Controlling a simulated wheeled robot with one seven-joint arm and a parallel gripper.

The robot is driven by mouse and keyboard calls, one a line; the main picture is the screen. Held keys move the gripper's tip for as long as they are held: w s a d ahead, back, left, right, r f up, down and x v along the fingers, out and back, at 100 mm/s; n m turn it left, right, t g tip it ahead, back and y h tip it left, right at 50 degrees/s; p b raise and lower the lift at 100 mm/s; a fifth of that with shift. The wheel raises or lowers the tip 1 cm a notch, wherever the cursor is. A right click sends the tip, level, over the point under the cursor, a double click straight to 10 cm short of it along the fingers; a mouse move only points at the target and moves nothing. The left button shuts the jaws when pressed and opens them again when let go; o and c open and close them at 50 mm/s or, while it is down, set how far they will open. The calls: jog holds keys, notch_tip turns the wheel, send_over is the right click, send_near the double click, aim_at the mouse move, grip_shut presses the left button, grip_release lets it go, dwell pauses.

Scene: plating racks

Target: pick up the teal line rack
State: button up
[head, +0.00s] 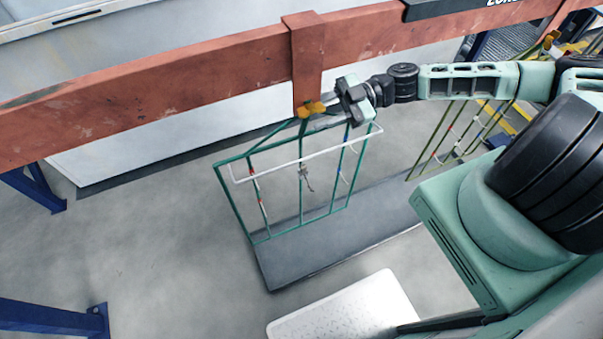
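The teal line rack (246,216) is a teal wire frame. It hangs below an orange-yellow hook (311,109) at the bottom of a post on the red beam. A white bar crosses its upper part, and small parts hang inside it. My gripper (316,123) reaches in from the right, with its fingers at the top of the rack, just under the hook. The fingers are small and overlap the rack top, so I cannot tell whether they are closed on it.
The red beam (180,78) runs across above the rack. An olive-yellow rack (428,150) hangs farther right. A dark grey slab (300,268) lies on the floor below. Blue supports (45,318) stand at left. The grey floor at left centre is clear.

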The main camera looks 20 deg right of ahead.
aim_at(305, 129)
jog(key=shift+a+f+p, duration=0.25)
jog(key=shift+a+p, duration=0.2)
jog(key=shift+a, duration=0.55)
jog(key=shift+a+f+p, duration=0.2)
jog(key=shift+a+p, duration=0.2)
jog(key=shift+a, duration=0.55)
grip_shut()
